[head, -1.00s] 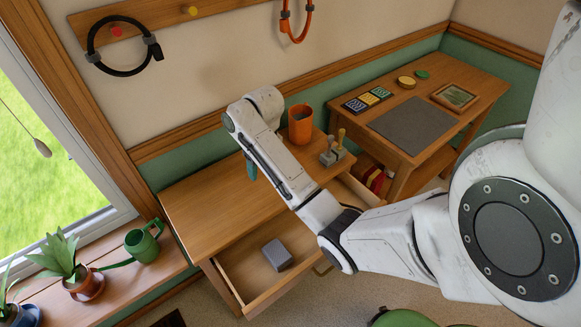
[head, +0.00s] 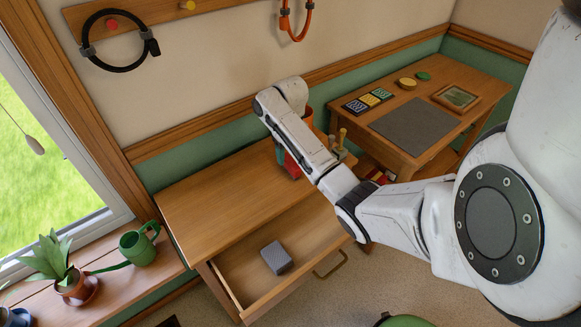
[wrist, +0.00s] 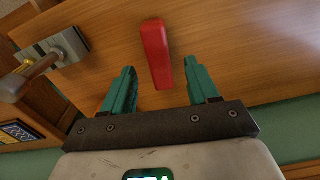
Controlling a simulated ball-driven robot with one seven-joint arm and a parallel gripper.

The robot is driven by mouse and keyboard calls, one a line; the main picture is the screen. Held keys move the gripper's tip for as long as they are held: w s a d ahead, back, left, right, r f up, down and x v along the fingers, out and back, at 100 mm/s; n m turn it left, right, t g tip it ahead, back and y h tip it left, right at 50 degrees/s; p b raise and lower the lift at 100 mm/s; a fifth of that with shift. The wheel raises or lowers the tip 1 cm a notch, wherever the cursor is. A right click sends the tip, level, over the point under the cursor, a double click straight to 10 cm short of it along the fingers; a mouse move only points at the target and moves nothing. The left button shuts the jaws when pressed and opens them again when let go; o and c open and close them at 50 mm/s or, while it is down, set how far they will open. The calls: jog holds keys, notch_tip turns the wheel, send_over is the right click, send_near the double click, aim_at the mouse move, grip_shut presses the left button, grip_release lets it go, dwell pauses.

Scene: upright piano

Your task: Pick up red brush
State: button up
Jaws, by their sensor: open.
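The red brush (wrist: 155,55) lies on the wooden desk top (wrist: 230,40) in the wrist view, its long body pointing toward my gripper. In the head view only a red part (head: 292,166) of it shows beside my gripper. My gripper (wrist: 160,72) is open and empty, with its teal fingers apart. The near end of the brush appears between the fingers in the wrist view, with a gap on each side. I cannot tell how far above the desk the fingertips are. In the head view, my arm hides most of the gripper (head: 282,156).
An orange mug (head: 309,114) stands behind my arm, mostly hidden. A stand with wooden-handled tools (head: 340,146) is close on the right; it also shows in the wrist view (wrist: 62,48). An open drawer (head: 300,262) holds a grey block (head: 276,257). The desk's left part is clear.

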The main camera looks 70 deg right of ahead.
aim_at(291, 161)
notch_tip(291, 161, down, 4)
jog(key=shift+s+f, duration=0.1)
jog(key=shift+f, duration=0.1)
jog(key=c, duration=1)
